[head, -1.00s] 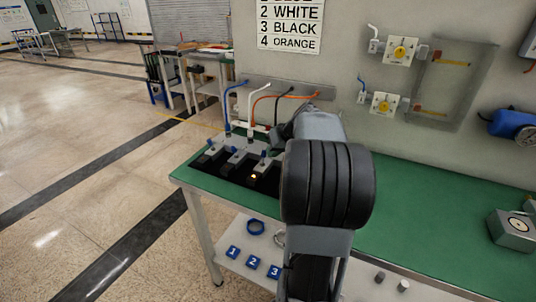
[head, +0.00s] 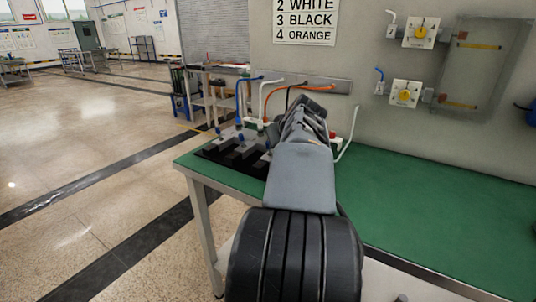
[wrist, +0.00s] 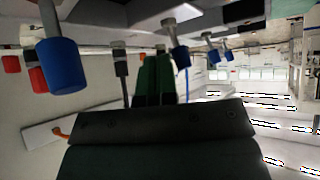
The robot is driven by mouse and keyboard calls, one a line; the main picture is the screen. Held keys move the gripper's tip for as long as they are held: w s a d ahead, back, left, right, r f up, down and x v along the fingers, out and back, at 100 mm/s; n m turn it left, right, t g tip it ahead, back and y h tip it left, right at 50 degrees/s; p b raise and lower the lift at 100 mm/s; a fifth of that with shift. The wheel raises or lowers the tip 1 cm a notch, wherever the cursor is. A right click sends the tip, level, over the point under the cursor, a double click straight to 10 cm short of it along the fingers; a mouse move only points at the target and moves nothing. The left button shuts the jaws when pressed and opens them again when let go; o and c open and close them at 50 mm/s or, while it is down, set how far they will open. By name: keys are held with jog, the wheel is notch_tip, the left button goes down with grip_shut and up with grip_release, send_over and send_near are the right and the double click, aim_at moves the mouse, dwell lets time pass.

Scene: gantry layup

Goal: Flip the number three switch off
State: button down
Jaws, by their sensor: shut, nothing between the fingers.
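Toggle switches with blue caps stand in a row on a dark panel (head: 228,158) at the bench's left end. Two of the caps (head: 217,131) (head: 240,138) show clearly in the head view; my arm covers the right part of the row. In the wrist view, a large near blue cap (wrist: 62,66) is left of my gripper (wrist: 156,62), and smaller blue caps (wrist: 180,52) are to its right. My gripper is shut and empty, with its tips among the switches. I cannot tell whether it touches one. No switch numbers are readable.
A wall sign (head: 305,22) reads 2 white, 3 black, 4 orange. Blue, white, black and orange cables (head: 313,87) run behind the switches. Red caps (wrist: 37,78) show in the wrist view.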

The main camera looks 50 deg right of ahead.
jog(key=shift+d+r, duration=0.1)
jog(key=shift+d, duration=0.05)
jog(key=shift+w+d+f+b, duration=0.1)
jog(key=shift+d+f+b, duration=0.25)
jog(key=shift+d, duration=0.3)
jog(key=shift+s+d+r, duration=0.1)
jog(key=shift+s+d, duration=0.1)
jog(key=shift+d, duration=0.05)
jog(key=s+d+p+v, duration=0.1)
jog(key=d+p+v, duration=0.1)
jog(key=v, duration=0.9)
jog(key=shift+s, duration=0.25)
